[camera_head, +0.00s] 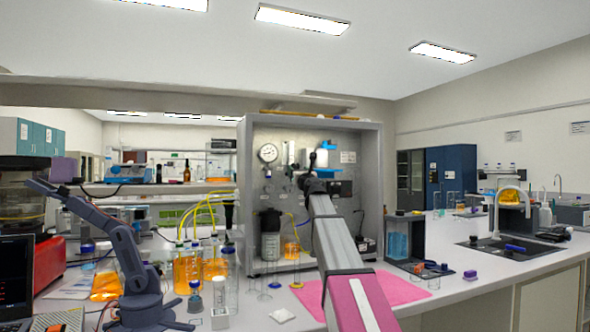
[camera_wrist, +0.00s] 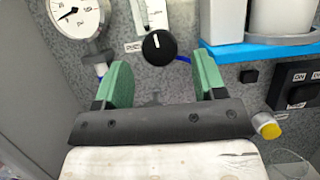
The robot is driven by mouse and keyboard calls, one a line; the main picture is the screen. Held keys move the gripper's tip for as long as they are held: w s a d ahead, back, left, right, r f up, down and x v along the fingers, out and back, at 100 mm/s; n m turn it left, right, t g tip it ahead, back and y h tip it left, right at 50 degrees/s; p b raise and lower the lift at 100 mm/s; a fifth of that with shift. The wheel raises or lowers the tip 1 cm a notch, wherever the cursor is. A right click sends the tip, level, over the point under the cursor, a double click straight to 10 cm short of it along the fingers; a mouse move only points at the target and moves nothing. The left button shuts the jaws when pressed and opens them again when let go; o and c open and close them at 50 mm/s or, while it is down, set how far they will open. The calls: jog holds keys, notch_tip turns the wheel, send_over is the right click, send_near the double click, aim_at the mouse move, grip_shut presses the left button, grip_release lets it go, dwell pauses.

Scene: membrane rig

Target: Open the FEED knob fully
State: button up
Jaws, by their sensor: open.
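A round black knob (camera_wrist: 159,47) with a white pointer mark is on the grey panel in the wrist view. The mark points up and slightly left. A small white label (camera_wrist: 133,47) is just left of it, too small to read surely, so I cannot confirm it is FEED. My gripper (camera_wrist: 165,76) is open, its two green pads apart and empty. The knob appears between and beyond the pads, apart from them. In the head view my arm reaches into the grey rig cabinet (camera_head: 381,190); the knob is not clear there.
A pressure gauge (camera_wrist: 78,15) is left of the knob. A blue shelf with white cylinders (camera_wrist: 282,18) is close on the right. A black switch box (camera_wrist: 296,82) and a yellow-tipped fitting (camera_wrist: 269,130) are at lower right. A pink mat (camera_head: 405,289) lies before the cabinet.

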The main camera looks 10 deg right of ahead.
aim_at(295, 167)
jog(key=x, duration=0.4)
jog(key=shift+w+r, duration=0.1)
jog(key=shift+w, duration=0.2)
jog(key=c, duration=0.9)
